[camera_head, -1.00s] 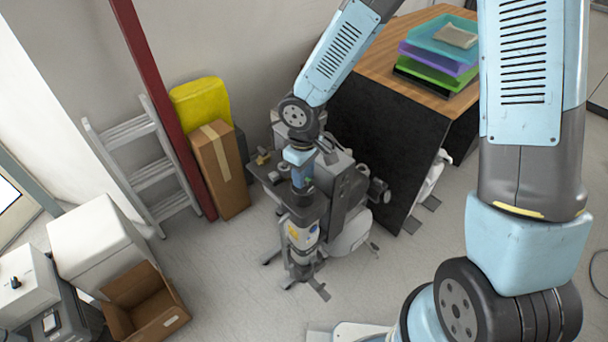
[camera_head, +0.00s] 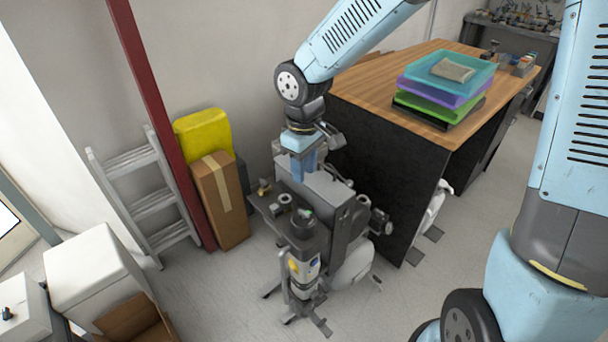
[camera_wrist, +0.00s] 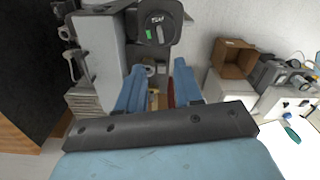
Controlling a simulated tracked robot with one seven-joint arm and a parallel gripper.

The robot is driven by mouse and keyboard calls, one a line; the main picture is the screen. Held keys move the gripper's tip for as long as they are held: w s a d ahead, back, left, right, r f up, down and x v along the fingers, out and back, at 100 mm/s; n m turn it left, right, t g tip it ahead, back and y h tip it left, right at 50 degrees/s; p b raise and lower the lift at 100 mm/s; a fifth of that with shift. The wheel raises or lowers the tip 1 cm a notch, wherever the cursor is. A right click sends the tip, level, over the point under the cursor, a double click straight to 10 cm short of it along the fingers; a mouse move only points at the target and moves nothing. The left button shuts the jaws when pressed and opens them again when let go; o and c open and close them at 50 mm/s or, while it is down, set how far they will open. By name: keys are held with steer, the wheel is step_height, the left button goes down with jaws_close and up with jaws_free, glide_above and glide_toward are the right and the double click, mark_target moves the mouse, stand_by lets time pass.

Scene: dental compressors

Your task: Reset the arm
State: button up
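The dental compressor (camera_head: 345,215) stands on the floor beside the black side of the workbench, with a dark round cap (camera_head: 302,222) on its front cylinder. My gripper (camera_head: 303,178) hangs above it, pointing down, and hides part of its rear. In the wrist view my gripper (camera_wrist: 158,78) shows two blue fingers spread apart with nothing held between them. Compressor parts show beyond the fingers, with the round dark cap (camera_wrist: 157,22) at the top of the wrist view.
The workbench (camera_head: 375,75) bears stacked coloured trays (camera_head: 440,95). A cardboard box (camera_head: 220,200), a yellow container (camera_head: 203,133), a red post (camera_head: 150,95) and a ladder (camera_head: 150,190) stand along the wall. White boxes and an open carton (camera_head: 135,320) are lower left. Some floor is clear in front.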

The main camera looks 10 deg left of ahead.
steer(key=shift+d+r, duration=0.1)
stand_by(0.4)
steer(key=d+r+m+t+h, duration=0.1)
steer(key=d+r+m, duration=0.2)
steer(key=d+r, duration=0.4)
steer(key=d+r+m+t, duration=0.25)
steer(key=d+r, duration=0.25)
steer(key=d, duration=0.5)
steer(key=s+d+r+m+t, duration=0.1)
steer(key=s+d+r+m, duration=0.2)
steer(key=d, duration=0.4)
steer(key=s+d+r+m+t+y, duration=0.1)
steer(key=s+d+r+m, duration=0.3)
steer(key=s+d, duration=0.3)
steer(key=shift+s+r, duration=0.35)
steer(key=shift+r, duration=0.1)
